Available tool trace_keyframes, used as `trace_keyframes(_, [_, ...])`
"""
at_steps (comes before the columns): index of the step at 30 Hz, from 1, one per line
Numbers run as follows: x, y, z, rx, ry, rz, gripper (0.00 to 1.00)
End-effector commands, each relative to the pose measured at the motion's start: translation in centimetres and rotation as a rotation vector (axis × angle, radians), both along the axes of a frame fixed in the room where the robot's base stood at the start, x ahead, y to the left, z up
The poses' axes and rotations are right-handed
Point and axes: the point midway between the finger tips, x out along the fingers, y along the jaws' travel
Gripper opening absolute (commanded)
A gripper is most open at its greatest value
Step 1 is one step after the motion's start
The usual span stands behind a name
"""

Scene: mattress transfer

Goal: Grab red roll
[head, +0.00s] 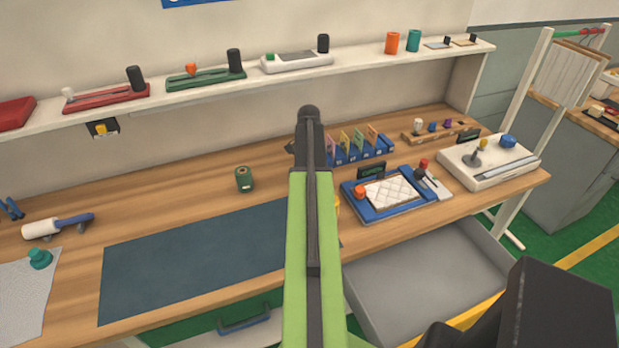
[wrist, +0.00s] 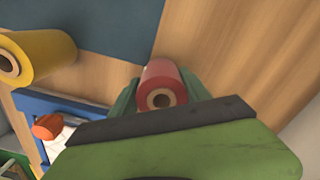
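The red roll (wrist: 164,84) shows in the wrist view with its open core end facing the camera. It lies between the two green fingers of my gripper (wrist: 162,90), one finger close on each side. There is little or no gap at its sides, and I cannot tell whether the fingers press on it. In the head view my green arm (head: 312,230) reaches over the bench and hides the red roll and the fingertips.
A blue tray with a white quilted pad (head: 390,192) lies right of my arm. A dark mat (head: 195,250) and a green roll (head: 244,179) are on the left. A shelf (head: 210,90) runs above the wooden bench.

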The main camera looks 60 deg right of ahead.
Motion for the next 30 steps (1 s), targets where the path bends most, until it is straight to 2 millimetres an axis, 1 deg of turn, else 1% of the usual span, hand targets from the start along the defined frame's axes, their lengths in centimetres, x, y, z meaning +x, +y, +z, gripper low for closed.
trace_keyframes(1, [0.0, 0.0, 0.0, 0.0, 0.0, 0.0, 0.47])
trace_keyframes(9, [0.0, 0.0, 0.0, 0.0, 0.0, 0.001, 0.12])
trace_keyframes(12, [0.0, 0.0, 0.0, 0.0, 0.0, 0.001, 0.0])
trace_keyframes(19, [0.0, 0.1, 0.1, 0.0, 0.001, 0.001, 0.0])
trace_keyframes(22, [0.1, 0.1, 0.6, 0.0, 0.0, 0.001, 0.0])
trace_keyframes(26, [0.1, 0.1, 2.0, 0.0, 0.0, 0.002, 0.0])
trace_keyframes(30, [0.1, 0.1, 4.3, 0.0, 0.0, 0.002, 0.0])
